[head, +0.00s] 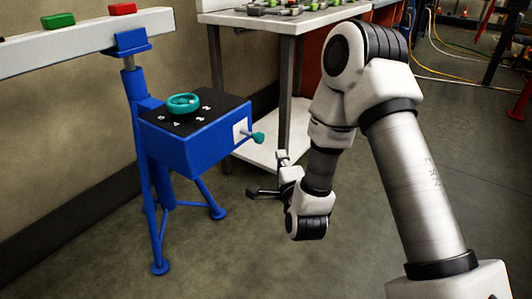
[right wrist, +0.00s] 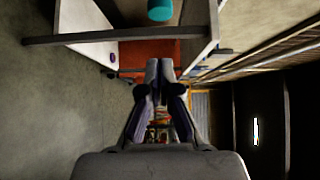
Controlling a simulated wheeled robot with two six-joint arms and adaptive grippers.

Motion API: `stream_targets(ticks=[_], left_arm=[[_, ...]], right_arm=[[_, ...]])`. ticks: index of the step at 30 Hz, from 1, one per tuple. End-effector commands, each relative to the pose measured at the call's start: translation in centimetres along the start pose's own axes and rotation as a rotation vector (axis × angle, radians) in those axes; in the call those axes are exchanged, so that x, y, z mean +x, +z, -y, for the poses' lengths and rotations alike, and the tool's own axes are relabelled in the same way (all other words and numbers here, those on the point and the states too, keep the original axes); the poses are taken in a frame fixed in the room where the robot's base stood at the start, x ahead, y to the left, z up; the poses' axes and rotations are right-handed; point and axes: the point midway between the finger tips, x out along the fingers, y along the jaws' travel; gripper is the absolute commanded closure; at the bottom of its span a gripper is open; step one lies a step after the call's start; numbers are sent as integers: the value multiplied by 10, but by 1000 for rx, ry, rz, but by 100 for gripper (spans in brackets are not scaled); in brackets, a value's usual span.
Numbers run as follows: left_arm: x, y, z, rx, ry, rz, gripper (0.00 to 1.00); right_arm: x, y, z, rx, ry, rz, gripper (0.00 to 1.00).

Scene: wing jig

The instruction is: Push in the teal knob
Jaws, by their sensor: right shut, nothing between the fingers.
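A blue box (head: 196,147) on a blue stand has a teal knob (head: 258,138) sticking out of its right side on a short rod from a white plate. A teal ring-shaped wheel (head: 183,103) sits on the box's black top. My right gripper (head: 252,193) is shut and empty, and shows below the knob in the head view, apart from it. In the right wrist view its closed fingertips (right wrist: 158,68) point away, and a teal cylinder (right wrist: 160,10), probably the knob, is cut off by the top edge. My left gripper is not in view.
A white bench (head: 265,20) with small parts on it and a lower shelf (head: 262,156) stands behind the box. A white beam (head: 70,45) carrying green and red blocks runs at upper left. The floor (head: 250,265) in front of the stand is clear.

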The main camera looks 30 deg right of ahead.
Motion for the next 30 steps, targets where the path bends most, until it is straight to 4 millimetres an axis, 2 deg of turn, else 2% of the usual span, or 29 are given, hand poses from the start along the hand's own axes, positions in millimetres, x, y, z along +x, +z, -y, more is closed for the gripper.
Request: stream_targets(ticks=[5,9,15,24,30], left_arm=[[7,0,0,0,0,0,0],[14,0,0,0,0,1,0],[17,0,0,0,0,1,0],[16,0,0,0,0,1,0],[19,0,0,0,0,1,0]], right_arm=[[40,-1,0,2,-4,-2,100],[56,19,-1,-4,-4,3,100],[66,28,0,-1,1,1,100],[67,29,0,-1,0,0,100],[87,49,0,-4,-1,1,100]])
